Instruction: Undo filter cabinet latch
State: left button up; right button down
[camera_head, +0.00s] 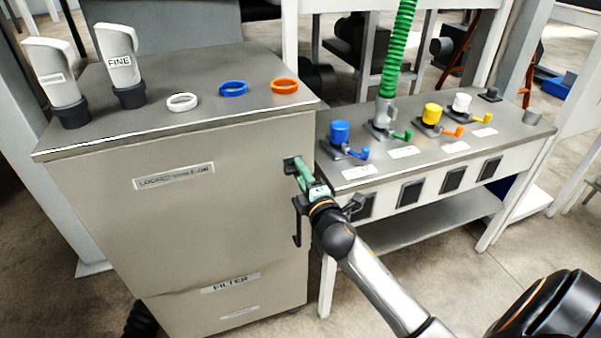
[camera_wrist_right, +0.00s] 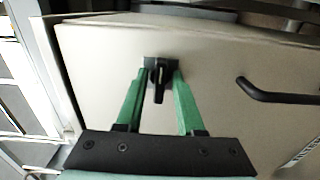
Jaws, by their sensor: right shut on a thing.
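The grey filter cabinet (camera_head: 100,228) stands at the left in the head view, with a blurred label high on its front and a FILTER label low down. Its small black latch (camera_wrist_right: 159,88) shows in the wrist view, a short lever pointing down the picture from its mount. My right gripper (camera_head: 299,170) is at the upper right of the cabinet front. Its green fingers (camera_wrist_right: 160,76) are shut on the latch, one on each side. In the head view the fingers largely hide the latch. My left gripper is not in view.
A black door handle (camera_head: 298,224) sits just below my gripper. A bench (camera_head: 345,176) with coloured valves and a green hose (camera_head: 398,45) stands close at the right.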

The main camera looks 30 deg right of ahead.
jog(key=c, duration=0.9)
grip_release()
jog(key=shift+o, duration=0.2)
jog(key=shift+s, duration=0.1)
jog(key=v, duration=1.2)
jog(key=shift+s, duration=0.15)
